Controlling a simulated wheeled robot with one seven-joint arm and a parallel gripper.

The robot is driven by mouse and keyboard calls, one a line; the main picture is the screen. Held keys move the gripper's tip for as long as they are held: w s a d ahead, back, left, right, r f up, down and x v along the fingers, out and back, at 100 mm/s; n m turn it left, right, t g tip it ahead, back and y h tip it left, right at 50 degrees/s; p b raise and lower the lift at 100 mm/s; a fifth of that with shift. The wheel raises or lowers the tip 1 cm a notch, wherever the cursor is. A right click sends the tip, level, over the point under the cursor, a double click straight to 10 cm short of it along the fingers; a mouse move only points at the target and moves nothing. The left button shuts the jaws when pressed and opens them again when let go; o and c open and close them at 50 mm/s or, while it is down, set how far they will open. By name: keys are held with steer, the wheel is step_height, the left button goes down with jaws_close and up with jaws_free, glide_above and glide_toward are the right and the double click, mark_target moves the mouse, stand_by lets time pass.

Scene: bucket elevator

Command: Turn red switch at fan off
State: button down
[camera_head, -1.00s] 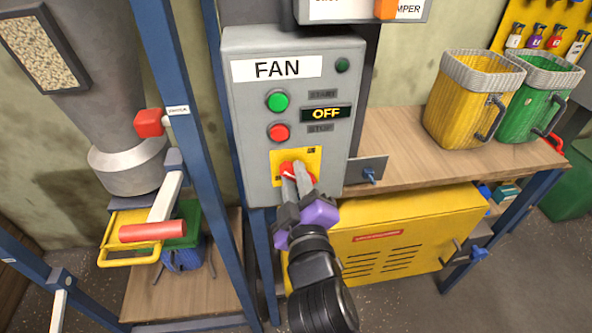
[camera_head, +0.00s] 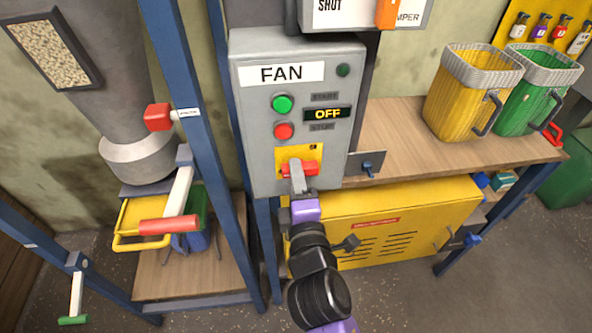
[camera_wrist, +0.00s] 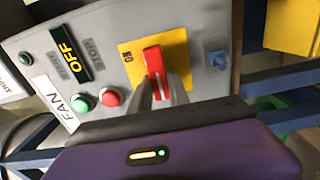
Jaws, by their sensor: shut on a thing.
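The red switch (camera_head: 307,169) sits on a yellow plate (camera_head: 311,151) low on the grey fan panel (camera_head: 245,150). Its handle lies roughly horizontal across the panel. My gripper (camera_head: 297,170) is at the switch from below, its fingers shut on the handle. In the wrist view the red switch (camera_wrist: 152,60) stands between the fingertips of my gripper (camera_wrist: 158,88), with "ON" lettering beside it. The display (camera_head: 327,113) above reads OFF. My fingers hide part of the handle and plate.
A green button (camera_head: 282,103) and a red button (camera_head: 284,131) sit above the switch. A blue post (camera_head: 187,110) stands left of the panel. A wooden bench (camera_head: 400,125) with yellow and green buckets is at right, above a yellow cabinet (camera_head: 400,215).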

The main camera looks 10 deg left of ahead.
steer(key=shift+f, duration=0.1)
stand_by(0.4)
steer(key=c, duration=1.2)
jaws_free()
steer(key=shift+c, duration=0.2)
steer(key=b+v, duration=0.1)
steer(key=v, duration=0.6)
steer(key=shift+s, duration=0.4)
steer(key=shift+d, duration=0.1)
